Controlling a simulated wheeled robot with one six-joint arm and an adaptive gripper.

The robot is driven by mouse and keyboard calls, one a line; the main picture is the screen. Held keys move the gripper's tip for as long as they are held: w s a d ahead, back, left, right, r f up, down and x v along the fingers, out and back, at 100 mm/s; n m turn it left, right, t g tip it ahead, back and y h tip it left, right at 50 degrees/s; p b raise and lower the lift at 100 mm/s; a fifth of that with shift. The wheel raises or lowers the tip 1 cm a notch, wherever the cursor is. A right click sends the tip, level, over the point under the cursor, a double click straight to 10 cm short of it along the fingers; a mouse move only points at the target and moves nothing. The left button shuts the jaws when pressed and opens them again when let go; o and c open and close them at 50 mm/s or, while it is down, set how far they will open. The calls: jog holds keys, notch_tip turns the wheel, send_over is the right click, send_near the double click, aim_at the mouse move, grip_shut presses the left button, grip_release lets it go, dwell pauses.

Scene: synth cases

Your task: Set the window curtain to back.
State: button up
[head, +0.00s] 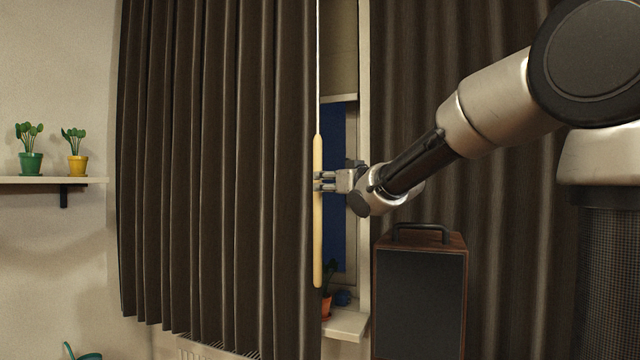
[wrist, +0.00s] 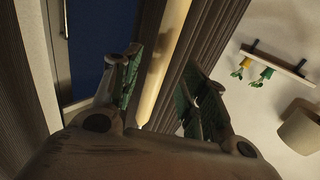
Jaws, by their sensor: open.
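The dark brown window curtain (head: 215,170) hangs in folds on the left, with a second panel (head: 505,140) on the right. A pale wooden rod (head: 318,210) hangs along the left panel's inner edge. My gripper (head: 322,181) is at the rod's upper part. In the wrist view the rod (wrist: 165,60) runs between the two open fingers (wrist: 165,95), with the curtain (wrist: 208,40) beside it. I cannot tell whether a finger touches the rod. A narrow strip of dark blue window (head: 335,190) shows between the panels, under a partly lowered blind (head: 338,55).
A brown speaker-like box (head: 420,300) with a handle stands below my arm. A shelf (head: 50,180) with two potted plants is at far left. A radiator (head: 205,348) shows below the curtain.

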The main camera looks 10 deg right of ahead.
aim_at(320, 182)
jog(key=x, duration=0.6)
grip_shut()
